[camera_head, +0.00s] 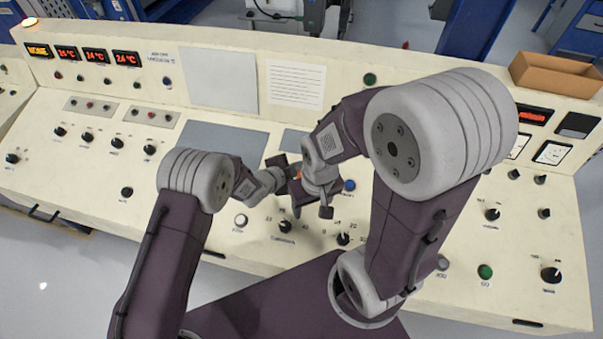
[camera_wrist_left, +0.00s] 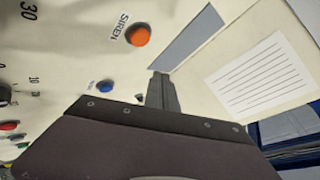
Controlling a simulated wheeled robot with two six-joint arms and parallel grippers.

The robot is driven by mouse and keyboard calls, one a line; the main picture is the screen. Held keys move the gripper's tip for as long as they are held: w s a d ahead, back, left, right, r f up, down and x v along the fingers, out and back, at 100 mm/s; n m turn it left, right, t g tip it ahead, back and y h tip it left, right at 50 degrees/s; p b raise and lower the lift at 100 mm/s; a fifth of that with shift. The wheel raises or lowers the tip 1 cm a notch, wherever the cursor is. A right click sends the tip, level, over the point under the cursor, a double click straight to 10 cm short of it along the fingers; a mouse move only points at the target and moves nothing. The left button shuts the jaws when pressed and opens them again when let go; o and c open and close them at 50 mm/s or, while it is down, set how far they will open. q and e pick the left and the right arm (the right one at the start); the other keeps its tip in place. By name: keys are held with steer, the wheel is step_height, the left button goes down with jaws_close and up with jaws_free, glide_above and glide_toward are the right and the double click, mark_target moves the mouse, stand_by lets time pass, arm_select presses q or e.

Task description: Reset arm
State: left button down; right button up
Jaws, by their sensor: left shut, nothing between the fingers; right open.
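My two arms reach over a cream control console (camera_head: 60,105). My left gripper (camera_head: 281,161) is shut and empty near the middle of the console. In the left wrist view its closed fingers (camera_wrist_left: 160,82) point toward the grey panel, with nothing between them. My right gripper (camera_head: 312,211) is open and empty, just right of and below the left one in the head view. The two wrists overlap closely in the picture; I cannot tell whether they touch. An orange siren button (camera_wrist_left: 138,36) shows clear of the left fingers.
A blue button (camera_head: 350,185) sits right of my right gripper. A white button (camera_head: 241,220) and black knobs (camera_head: 284,227) lie nearer the front. A lined paper (camera_head: 296,84) is on the upright panel. An open brown box (camera_head: 556,78) stands on top at right.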

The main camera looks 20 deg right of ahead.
stand_by(0.6)
arm_select(q)
steer(key=w+a+r+n+t+y+b, duration=0.1)
steer(key=w+a+r+n+t+b, duration=0.25)
steer(key=w+a+r, duration=0.8)
steer(key=s+a+r+n+t+y, duration=0.1)
steer(key=a+r+n+y, duration=0.1)
steer(key=a, duration=0.6)
steer(key=a+r+n+t+y, duration=0.1)
steer(key=a+r+n+y, duration=0.15)
steer(key=a, duration=0.55)
steer(key=s+a+f+n+g+y+b, duration=0.1)
steer(key=s+a+f+n+g+y, duration=0.15)
steer(key=s+a+n, duration=0.4)
steer(key=s+a+f+n+g+y+b, duration=0.1)
steer(key=s+a+f+n+g+y, duration=0.2)
steer(key=s+a, duration=0.55)
steer(key=s+d+f+n+g, duration=0.1)
steer(key=s+f+n+g, duration=0.1)
steer(key=s, duration=0.5)
steer(key=s+d+f+n+g+h, duration=0.1)
steer(key=s+f+n+g, duration=0.1)
steer(key=s, duration=0.5)
step_height(320, 180, down, 2)
steer(key=shift+s+d+f+g+p, duration=0.2)
steer(key=shift+s+f+g+p, duration=0.1)
steer(key=shift+g, duration=0.3)
